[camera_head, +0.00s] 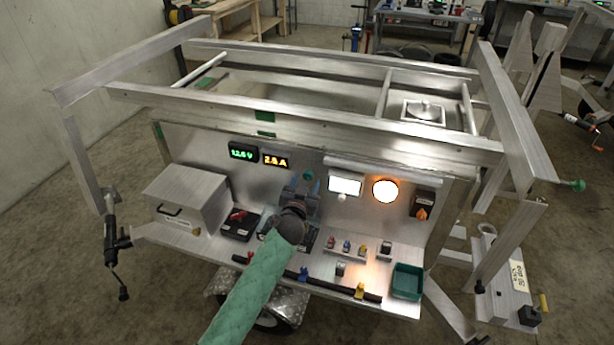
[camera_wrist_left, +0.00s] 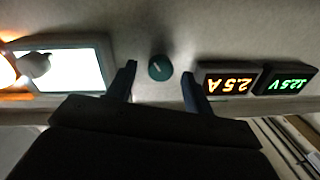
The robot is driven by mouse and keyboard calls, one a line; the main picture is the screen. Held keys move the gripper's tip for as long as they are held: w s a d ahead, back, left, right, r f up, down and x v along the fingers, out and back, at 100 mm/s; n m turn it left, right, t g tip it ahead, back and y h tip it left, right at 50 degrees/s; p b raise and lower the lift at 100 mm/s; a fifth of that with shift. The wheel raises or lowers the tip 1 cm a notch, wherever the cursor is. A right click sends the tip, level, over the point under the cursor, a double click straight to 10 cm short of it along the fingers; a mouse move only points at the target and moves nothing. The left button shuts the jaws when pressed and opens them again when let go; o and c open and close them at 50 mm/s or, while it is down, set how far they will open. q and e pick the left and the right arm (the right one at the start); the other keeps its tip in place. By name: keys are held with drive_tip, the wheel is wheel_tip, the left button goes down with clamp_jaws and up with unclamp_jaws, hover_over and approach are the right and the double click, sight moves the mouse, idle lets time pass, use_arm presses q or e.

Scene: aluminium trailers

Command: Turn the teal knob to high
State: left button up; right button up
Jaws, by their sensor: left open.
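The teal knob (camera_head: 308,175) sits on the upright metal panel, between the amber readout and the lit white screen. In the left wrist view the teal knob (camera_wrist_left: 160,68) shows as a round dial between the two fingertips, with a gap on each side. My left gripper (camera_head: 303,187) is in front of the panel at the knob, its arm in a green sleeve coming from below. In the wrist view my left gripper (camera_wrist_left: 158,78) is open and empty, and its fingers do not appear to touch the knob. The knob's setting marks cannot be read.
The amber readout (camera_head: 276,161) and green readout (camera_head: 242,152) are left of the knob. The white screen (camera_head: 345,184) and glowing round lamp (camera_head: 385,191) are to its right. A metal box (camera_head: 186,198), a teal bin (camera_head: 407,282) and several small items stand on the shelf below.

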use_arm(q)
drive_tip(key=shift+x, duration=1.1)
use_arm(e)
drive_tip(key=shift+s+d+f, duration=0.3)
drive_tip(key=shift+s+f, duration=0.1)
drive_tip(key=shift+f, duration=0.25)
use_arm(q)
drive_tip(key=shift+c, duration=0.4)
drive_tip(key=c, duration=0.9)
use_arm(e)
drive_tip(key=shift+d, duration=0.1)
